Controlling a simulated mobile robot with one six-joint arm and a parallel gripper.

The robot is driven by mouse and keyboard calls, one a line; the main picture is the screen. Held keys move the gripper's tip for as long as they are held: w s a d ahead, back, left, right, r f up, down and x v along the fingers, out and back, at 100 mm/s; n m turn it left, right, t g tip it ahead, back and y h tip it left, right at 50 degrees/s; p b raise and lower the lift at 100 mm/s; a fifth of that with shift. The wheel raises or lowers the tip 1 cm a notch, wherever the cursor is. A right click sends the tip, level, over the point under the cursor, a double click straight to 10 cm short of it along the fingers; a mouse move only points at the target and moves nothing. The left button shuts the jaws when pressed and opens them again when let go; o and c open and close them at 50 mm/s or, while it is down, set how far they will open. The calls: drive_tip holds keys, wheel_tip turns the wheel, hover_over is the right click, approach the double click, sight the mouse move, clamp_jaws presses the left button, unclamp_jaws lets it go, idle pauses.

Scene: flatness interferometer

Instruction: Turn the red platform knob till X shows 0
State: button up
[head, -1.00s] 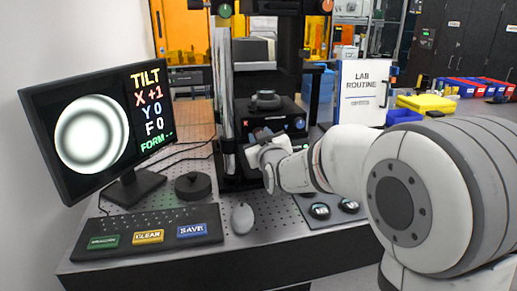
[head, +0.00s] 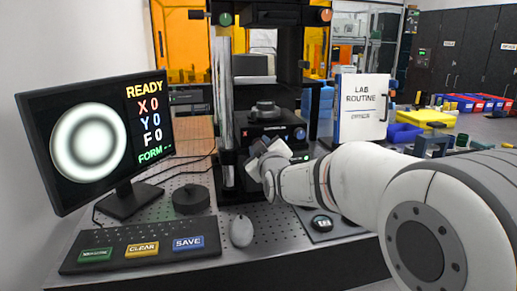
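The monitor (head: 96,146) at left shows READY, with X 0, Y 0 and F 0, beside a nearly centred ring pattern. The dark platform (head: 270,131) stands in the black instrument frame, with a small red mark (head: 245,132) on its front left and a blue one (head: 299,133) on its front right. I cannot make out the red knob clearly; my gripper covers part of the platform's lower front. My gripper (head: 263,151) is just below and right of the red mark. Its fingers are too small and foreshortened to tell whether they are open or touching anything.
A keyboard panel (head: 140,232) with green, yellow and blue keys lies in front, with a mouse (head: 241,231) to its right. A round black puck (head: 191,198) sits on the perforated table. A lab routine sign (head: 362,108) stands behind my arm.

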drive_tip(key=shift+r, duration=0.1)
drive_tip(key=o, duration=1)
drive_tip(key=shift+s, duration=0.1)
drive_tip(key=shift+b+v, duration=0.3)
drive_tip(key=shift+v, duration=3.5)
